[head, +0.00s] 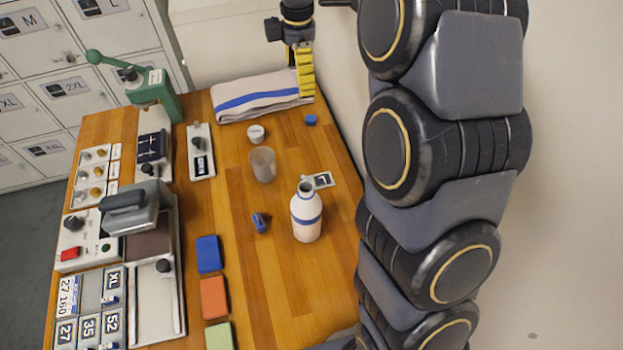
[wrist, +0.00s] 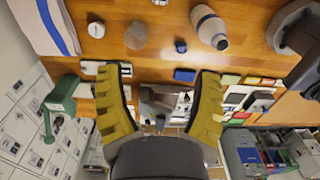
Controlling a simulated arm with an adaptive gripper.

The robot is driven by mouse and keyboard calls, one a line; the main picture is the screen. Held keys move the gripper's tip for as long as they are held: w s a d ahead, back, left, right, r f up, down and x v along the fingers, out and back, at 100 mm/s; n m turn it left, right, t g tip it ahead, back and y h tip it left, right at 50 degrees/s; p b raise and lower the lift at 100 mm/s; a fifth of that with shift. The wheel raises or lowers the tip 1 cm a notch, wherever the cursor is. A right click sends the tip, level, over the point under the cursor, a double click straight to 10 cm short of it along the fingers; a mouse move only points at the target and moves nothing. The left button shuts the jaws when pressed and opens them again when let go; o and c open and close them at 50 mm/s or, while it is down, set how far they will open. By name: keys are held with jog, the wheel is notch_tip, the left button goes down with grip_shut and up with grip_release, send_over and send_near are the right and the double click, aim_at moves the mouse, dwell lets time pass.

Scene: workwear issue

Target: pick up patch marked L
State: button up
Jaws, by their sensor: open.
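A small pale patch (head: 321,181) with a dark area marked L lies flat on the wooden table in the head view. It is just behind and right of the white bottle (head: 307,220), which covers part of its left side. I cannot make the patch out in the wrist view. My gripper (head: 305,72) is above the far end of the table, near the folded towel, well apart from the patch. In the wrist view my gripper (wrist: 160,72) has its two yellow fingers spread wide with nothing between them.
The white bottle with blue bands and a translucent cup (head: 262,164) stand near the patch. A blue-striped towel (head: 262,96) lies at the far end. A press (head: 135,212) and a green lever tool (head: 153,88) line the left. Bare wood (head: 285,285) lies in front of the bottle.

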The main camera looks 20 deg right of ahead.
send_over(302, 180)
jog(key=f, duration=2.4)
jog(key=shift+d+f, duration=0.2)
jog(key=shift+f, duration=0.15)
jog(key=f, duration=0.6)
jog(key=shift+a+f, duration=0.2)
jog(key=shift+f, duration=0.2)
jog(key=c, duration=0.9)
